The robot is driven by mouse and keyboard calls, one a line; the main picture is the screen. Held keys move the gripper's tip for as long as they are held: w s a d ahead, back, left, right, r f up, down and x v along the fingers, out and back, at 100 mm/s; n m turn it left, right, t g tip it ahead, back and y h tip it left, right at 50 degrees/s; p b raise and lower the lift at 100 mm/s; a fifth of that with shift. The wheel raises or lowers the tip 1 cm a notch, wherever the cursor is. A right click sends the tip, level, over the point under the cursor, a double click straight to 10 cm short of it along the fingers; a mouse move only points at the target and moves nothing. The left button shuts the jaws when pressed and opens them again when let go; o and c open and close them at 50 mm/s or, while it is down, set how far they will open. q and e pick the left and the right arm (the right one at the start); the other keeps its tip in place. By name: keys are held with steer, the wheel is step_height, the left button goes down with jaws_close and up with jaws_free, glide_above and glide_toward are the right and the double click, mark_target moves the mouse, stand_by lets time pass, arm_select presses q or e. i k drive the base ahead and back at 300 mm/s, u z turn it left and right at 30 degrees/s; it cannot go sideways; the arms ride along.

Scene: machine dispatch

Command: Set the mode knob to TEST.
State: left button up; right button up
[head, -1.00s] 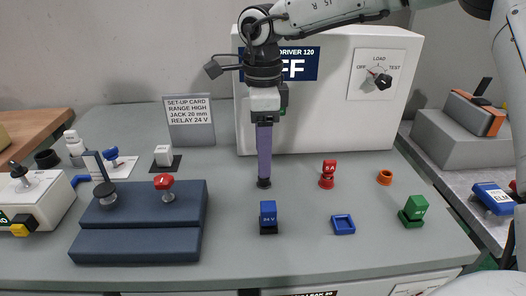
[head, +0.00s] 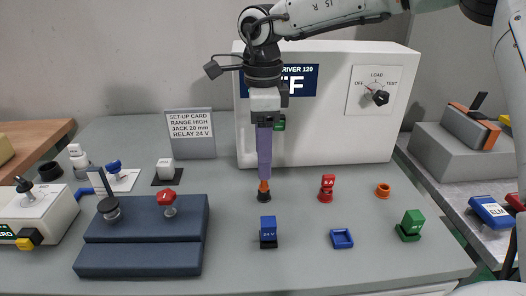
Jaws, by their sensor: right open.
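The mode knob (head: 381,97) is a dark knob on a white dial plate (head: 372,105) at the right of the white machine's front (head: 340,140). The plate is marked OFF, LOAD and TEST. My right gripper (head: 264,176) hangs straight down in front of the machine, well left of the knob. Its purple fingers are open and overlap in this view. My left gripper is out of view.
A red relay (head: 326,188), blue 24 V relay (head: 268,232), green block (head: 410,226) and blue tray (head: 341,239) stand on the bench. A set-up card (head: 190,133) stands behind. A dark blue block (head: 145,255) is at left. Bench space below the dial is mostly clear.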

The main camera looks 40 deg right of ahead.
mark_target(380, 98)
steer(key=k, duration=1.5)
